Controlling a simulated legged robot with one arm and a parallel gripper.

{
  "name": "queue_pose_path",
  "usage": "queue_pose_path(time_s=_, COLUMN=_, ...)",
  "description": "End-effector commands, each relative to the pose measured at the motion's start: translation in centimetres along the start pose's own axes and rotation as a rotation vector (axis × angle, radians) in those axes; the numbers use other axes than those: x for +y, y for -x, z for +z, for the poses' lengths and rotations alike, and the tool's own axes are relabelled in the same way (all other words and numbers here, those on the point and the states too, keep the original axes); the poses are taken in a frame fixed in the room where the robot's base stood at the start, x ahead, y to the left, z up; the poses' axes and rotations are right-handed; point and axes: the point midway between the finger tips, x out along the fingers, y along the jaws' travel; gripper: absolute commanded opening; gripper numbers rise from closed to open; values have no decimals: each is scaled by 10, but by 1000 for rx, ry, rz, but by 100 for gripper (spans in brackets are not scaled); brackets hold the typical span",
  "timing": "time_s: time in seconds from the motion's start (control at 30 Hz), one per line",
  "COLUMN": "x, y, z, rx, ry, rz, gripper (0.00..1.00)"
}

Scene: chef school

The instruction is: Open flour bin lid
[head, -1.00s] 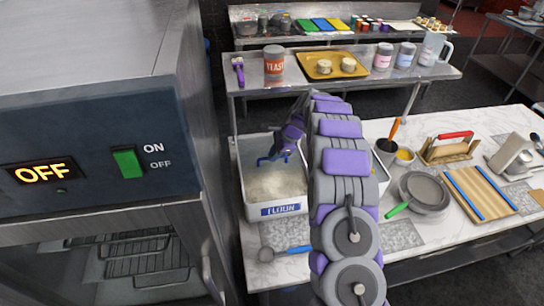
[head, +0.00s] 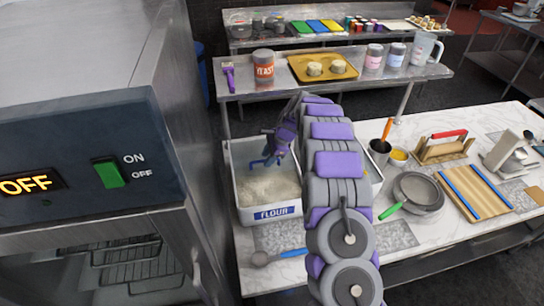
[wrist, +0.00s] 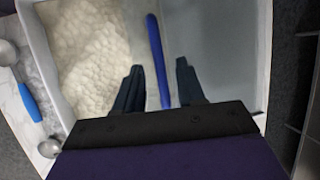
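The flour bin (head: 267,214) is a white box labelled FLOUR on the marble counter, left of my arm. Pale flour (head: 268,187) shows in its front part, and at left in the wrist view (wrist: 92,60). A blue bar (wrist: 154,55) runs along the border between the flour and a smooth grey panel (wrist: 217,50), which may be the lid. The bar also shows in the head view (head: 262,163). My gripper (wrist: 158,82) is over the bin with its two dark fingers apart. The bar's near end appears between them; contact cannot be told.
An oven (head: 90,150) stands close on the left. A blue-handled scoop (head: 275,256) lies in front of the bin. A pan (head: 418,190), a wooden board (head: 473,192) and other tools are right of my arm. A steel shelf (head: 330,82) stands behind.

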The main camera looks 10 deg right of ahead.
Motion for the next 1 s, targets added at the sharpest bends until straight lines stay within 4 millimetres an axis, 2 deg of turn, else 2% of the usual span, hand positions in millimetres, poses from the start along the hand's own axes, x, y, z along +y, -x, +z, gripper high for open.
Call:
queue_pose_path(time_s=0.17, x=-1, y=23, z=-5, rx=-4, ry=-1, rz=-4, gripper=39)
queue_pose_path(time_s=0.4, x=-1, y=77, z=-15, rx=-12, ry=-5, rz=-6, gripper=39)
queue_pose_path(time_s=0.7, x=-2, y=138, z=-13, rx=-7, ry=-4, rz=-5, gripper=39)
queue_pose_path(time_s=1.0, x=-1, y=173, z=-18, rx=-10, ry=-6, rz=-3, gripper=39)
